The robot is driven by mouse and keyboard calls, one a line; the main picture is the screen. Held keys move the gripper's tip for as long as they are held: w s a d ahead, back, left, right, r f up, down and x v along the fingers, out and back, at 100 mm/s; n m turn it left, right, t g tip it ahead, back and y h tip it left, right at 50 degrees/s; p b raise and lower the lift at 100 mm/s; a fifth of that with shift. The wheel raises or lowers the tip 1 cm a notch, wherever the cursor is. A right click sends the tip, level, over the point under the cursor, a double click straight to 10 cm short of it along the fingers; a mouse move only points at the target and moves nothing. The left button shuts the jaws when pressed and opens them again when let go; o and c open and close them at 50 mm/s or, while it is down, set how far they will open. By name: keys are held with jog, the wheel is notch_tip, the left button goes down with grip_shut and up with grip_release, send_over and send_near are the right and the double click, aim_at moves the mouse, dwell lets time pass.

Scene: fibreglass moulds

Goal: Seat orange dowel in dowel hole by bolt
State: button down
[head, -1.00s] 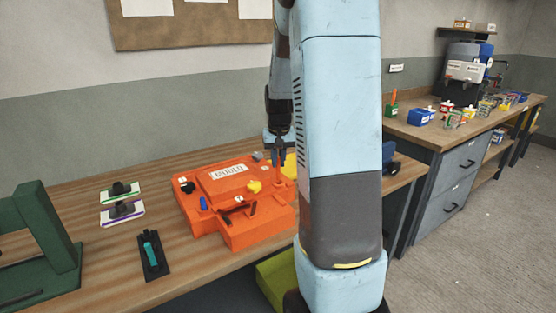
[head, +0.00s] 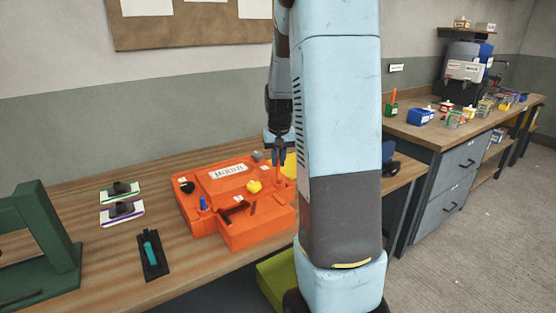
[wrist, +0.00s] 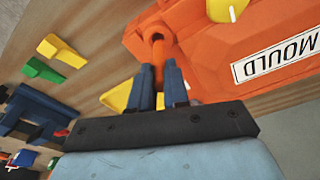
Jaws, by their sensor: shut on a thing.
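The orange mould (head: 250,232) sits on the bench with a white MOULD label, and its corner fills the upper right of the wrist view (wrist: 200,50). My gripper (wrist: 159,70) points down at its right rear corner and is shut on the orange dowel (wrist: 159,53). The dowel's far end meets a dark round hole (wrist: 157,37) in the mould's corner; I cannot tell how deep it goes.
The mould also carries a yellow knob (head: 254,187), a blue peg (head: 203,203) and a black knob (head: 187,187). A black tray (head: 153,258) with a teal-handled tool and a green stand (head: 40,245) are to the left. My arm hides the bench's right part.

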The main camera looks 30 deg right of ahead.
aim_at(278, 179)
jog(key=shift+f, duration=2.95)
dwell(0.4)
jog(key=c, duration=1)
grip_release()
jog(key=shift+c, duration=0.2)
jog(key=shift+r, duration=0.25)
notch_tip(278, 179, up, 13)
jog(key=s, duration=0.2)
jog(key=shift+a, duration=0.3)
